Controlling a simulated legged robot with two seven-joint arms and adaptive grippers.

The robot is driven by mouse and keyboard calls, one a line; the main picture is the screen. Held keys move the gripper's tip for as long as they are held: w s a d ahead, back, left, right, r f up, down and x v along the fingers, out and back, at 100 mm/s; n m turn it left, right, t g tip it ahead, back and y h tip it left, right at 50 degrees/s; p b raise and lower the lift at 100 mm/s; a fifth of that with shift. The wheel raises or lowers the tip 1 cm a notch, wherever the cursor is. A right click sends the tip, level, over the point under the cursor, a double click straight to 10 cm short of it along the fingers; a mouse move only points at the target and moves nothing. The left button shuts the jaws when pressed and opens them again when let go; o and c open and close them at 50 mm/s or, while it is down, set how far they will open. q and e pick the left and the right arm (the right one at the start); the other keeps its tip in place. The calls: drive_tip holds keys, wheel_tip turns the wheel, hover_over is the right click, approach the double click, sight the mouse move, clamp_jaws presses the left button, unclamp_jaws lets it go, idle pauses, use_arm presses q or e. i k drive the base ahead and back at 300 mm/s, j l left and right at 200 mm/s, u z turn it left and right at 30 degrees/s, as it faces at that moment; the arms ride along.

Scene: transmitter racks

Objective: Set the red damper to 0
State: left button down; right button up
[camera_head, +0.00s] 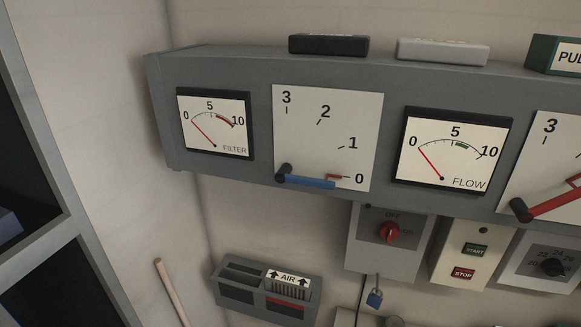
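The red damper lever (552,204) is at the right edge of the view. Its dark pivot knob is at the lower left of a white scale plate (530,160) marked 3 at the top. The lever points right and slightly up, and its tip is cut off by the picture edge. The low numbers of that scale are out of view, so its exact reading cannot be told. A blue damper lever (310,182) on the left scale plate (345,115) points right, close to 0. Neither of my grippers is in view.
The grey panel (390,85) carries a FILTER gauge (214,125) and a FLOW gauge (452,150), both needles near 0. Below are a red rotary switch (390,233), a blue padlock (375,299), START and STOP buttons (468,260), and an AIR filter box (265,290). A dark rack stands left.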

sight(524, 215)
drive_tip(key=k+j+z, duration=0.1)
drive_tip(key=z, duration=1.5)
